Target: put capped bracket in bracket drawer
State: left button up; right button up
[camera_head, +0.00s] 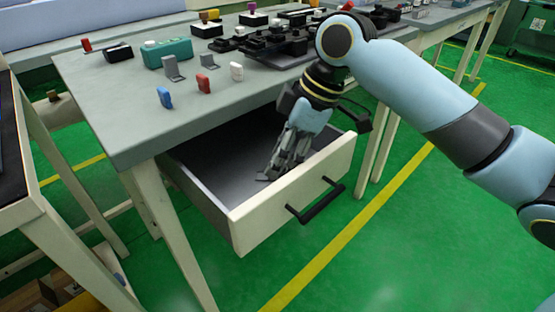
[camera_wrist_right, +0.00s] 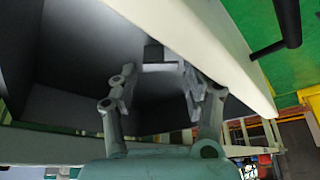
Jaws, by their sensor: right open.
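The bracket drawer (camera_head: 300,193) is pulled out under the grey worktable, with a cream front, a black handle and a dark grey inside. My right gripper (camera_head: 276,168) reaches down into the drawer, close behind its front wall. In the right wrist view, its fingers (camera_wrist_right: 160,82) stand apart. A small dark grey piece, apparently the bracket (camera_wrist_right: 160,54), shows in the gap at the fingertips; its cap cannot be made out. In the head view I cannot separate this piece from the fingers. My left gripper is not in view.
On the table (camera_head: 130,125) stand two grey L-shaped brackets (camera_head: 174,72), blue, red and white small clips (camera_head: 204,84), a teal box (camera_head: 168,52) and several black parts. A side table stands at the left. The drawer's left part is clear.

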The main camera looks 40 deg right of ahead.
jog(key=p+v, duration=0.2)
jog(key=v, duration=0.7)
jog(key=shift+s+r+p, duration=0.2)
jog(key=shift+r+p, duration=0.1)
jog(key=shift+r, duration=0.1)
jog(key=shift+s+d+f, duration=0.1)
